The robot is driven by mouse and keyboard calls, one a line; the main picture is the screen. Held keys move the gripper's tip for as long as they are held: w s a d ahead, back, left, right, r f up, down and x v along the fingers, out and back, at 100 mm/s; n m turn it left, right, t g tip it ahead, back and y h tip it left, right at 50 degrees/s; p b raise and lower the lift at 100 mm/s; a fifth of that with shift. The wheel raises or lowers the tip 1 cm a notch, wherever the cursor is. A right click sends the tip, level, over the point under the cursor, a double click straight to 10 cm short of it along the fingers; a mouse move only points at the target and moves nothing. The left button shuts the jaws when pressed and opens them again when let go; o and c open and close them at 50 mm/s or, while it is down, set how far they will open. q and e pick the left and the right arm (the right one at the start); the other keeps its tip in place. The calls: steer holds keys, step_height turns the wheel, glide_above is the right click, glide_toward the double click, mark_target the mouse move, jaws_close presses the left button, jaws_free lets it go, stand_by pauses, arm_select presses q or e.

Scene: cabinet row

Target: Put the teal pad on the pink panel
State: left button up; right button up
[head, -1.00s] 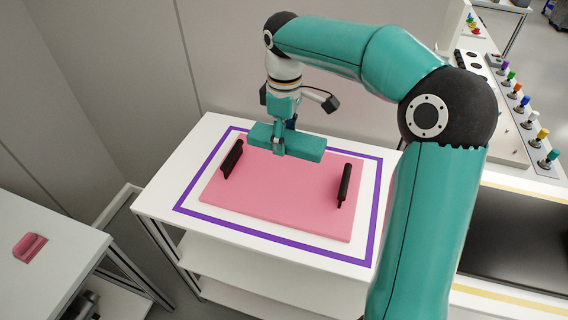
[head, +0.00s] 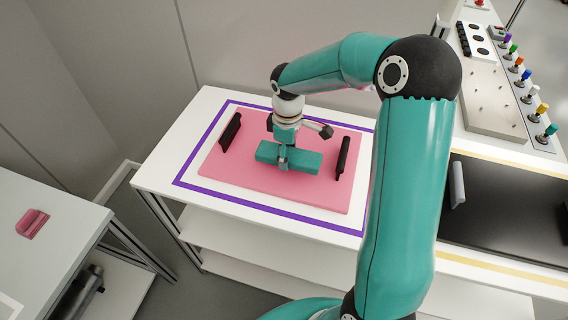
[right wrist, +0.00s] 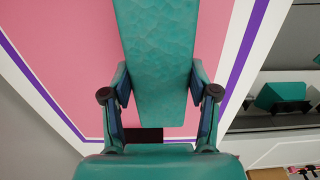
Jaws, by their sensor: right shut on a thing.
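The teal pad (head: 306,160) is a long block held level over the pink panel (head: 320,193). My right gripper (head: 284,160) is shut on the pad near its middle, from above. In the right wrist view the pad (right wrist: 158,45) runs between the two fingers (right wrist: 161,92), with the pink panel (right wrist: 75,60) behind it. I cannot tell whether the pad touches the panel. The panel lies on a white tabletop inside a purple outline and has a black handle at each end. My left gripper is not in view.
A purple frame (head: 262,217) borders the panel on the white table (head: 160,180). Black handles stand at left (head: 231,133) and right (head: 343,155). A pink block (head: 32,224) lies on the left table. At right are a black surface (head: 510,215) and several coloured knobs.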

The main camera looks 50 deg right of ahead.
steer(key=shift+f, duration=1.95)
steer(key=o, duration=0.9)
step_height(320, 180, up, 12)
steer(key=shift+r, duration=0.1)
